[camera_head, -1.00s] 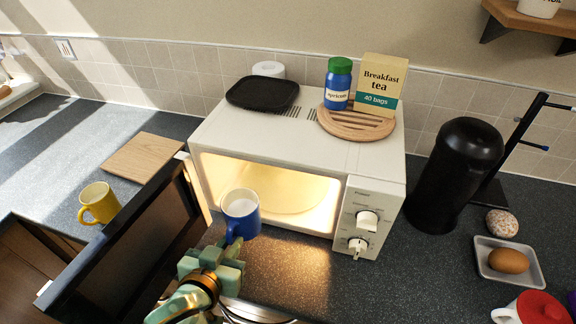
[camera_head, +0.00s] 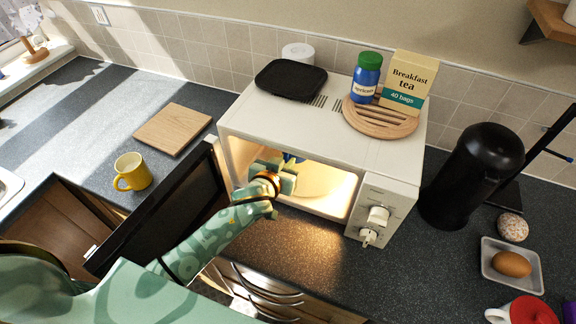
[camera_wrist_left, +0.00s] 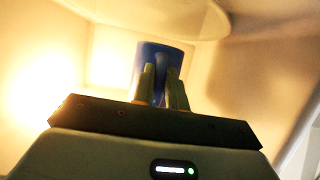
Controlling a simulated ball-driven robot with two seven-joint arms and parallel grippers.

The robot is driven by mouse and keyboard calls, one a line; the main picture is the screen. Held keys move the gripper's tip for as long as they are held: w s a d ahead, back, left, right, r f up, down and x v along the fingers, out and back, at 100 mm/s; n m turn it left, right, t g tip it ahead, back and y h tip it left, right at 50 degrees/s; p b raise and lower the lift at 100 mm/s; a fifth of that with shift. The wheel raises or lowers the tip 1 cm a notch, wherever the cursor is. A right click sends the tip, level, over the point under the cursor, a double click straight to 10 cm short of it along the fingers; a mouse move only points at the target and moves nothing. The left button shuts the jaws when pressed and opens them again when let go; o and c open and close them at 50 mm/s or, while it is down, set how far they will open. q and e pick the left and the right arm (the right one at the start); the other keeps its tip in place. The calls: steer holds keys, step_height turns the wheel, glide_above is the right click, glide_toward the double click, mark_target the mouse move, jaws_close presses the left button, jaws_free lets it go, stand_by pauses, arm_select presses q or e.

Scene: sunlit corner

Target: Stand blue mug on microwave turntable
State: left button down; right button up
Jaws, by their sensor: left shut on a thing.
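The blue mug (camera_wrist_left: 147,61) is inside the lit microwave (camera_head: 310,128). Only a small blue part of it (camera_head: 291,157) shows in the head view, behind my gripper. My left gripper (camera_head: 284,175) reaches through the open front and is shut on the mug; in the wrist view its two fingers (camera_wrist_left: 160,84) are closed together at the mug. The pale turntable (camera_head: 322,182) shows partly inside, to the right of the gripper. I cannot tell whether the mug's base touches it. My right gripper is not in view.
The dark microwave door (camera_head: 165,208) stands open to the left of my forearm. A yellow mug (camera_head: 132,172) and wooden board (camera_head: 172,129) are on the left counter. A black canister (camera_head: 471,175) stands right of the microwave. Apricots jar (camera_head: 366,78) and tea box (camera_head: 407,83) stand on top.

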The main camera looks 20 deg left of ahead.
arm_select(q)
steer(key=shift+w, duration=0.9)
step_height(320, 180, down, 4)
steer(key=shift+r+b, duration=0.25)
steer(key=shift+b, duration=0.35)
steer(key=c, duration=1.4)
jaws_free()
steer(key=shift+s+f, duration=0.1)
steer(key=shift+s+r, duration=0.1)
steer(key=shift+r, duration=0.1)
steer(key=p+v, duration=0.2)
steer(key=v, duration=0.9)
steer(key=shift+s, duration=0.35)
